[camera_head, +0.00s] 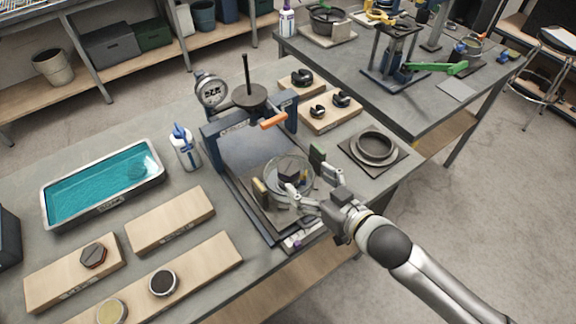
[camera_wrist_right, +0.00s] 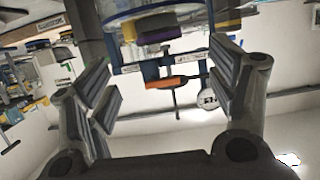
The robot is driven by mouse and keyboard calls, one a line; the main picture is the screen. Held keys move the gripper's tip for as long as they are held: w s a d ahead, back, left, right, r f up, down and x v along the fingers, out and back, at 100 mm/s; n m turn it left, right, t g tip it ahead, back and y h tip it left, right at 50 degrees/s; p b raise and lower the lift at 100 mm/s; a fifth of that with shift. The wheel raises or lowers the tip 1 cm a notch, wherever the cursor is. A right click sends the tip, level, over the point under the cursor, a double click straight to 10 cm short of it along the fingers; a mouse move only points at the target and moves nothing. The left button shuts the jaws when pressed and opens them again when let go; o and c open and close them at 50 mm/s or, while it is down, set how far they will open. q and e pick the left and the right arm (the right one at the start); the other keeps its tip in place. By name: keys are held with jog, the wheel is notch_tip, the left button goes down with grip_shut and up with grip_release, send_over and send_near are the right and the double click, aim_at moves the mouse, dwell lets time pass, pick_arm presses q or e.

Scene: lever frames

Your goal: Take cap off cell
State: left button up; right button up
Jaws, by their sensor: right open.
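The cell (camera_head: 289,178) is a clear round vessel with a dark piece (camera_head: 291,168) at its top. It sits on the base of a blue press-like frame (camera_head: 222,131). I cannot tell for certain that the dark piece is the cap. My right gripper (camera_head: 313,188) is open at the near right side of the cell, its fingers partly overlapping it in the head view. In the right wrist view the open fingers (camera_wrist_right: 165,95) have nothing clasped between them; a clear curved rim (camera_wrist_right: 150,11) shows beyond them. My left gripper is not in view.
A grey ring (camera_head: 374,146) on a dark plate and a weight board (camera_head: 330,116) lie right.

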aim_at(290, 168)
jog(key=x, duration=0.3)
jog(key=shift+d, duration=0.1)
jog(key=shift+w+a+p, duration=0.3)
jog(key=shift+w+p, duration=0.05)
jog(key=shift+p, duration=0.05)
jog(key=shift+f+p+x, duration=0.2)
jog(key=shift+p+x, duration=0.45)
jog(key=shift+x, duration=1.6)
jog(key=shift+s, duration=0.1)
jog(key=c, duration=1.7)
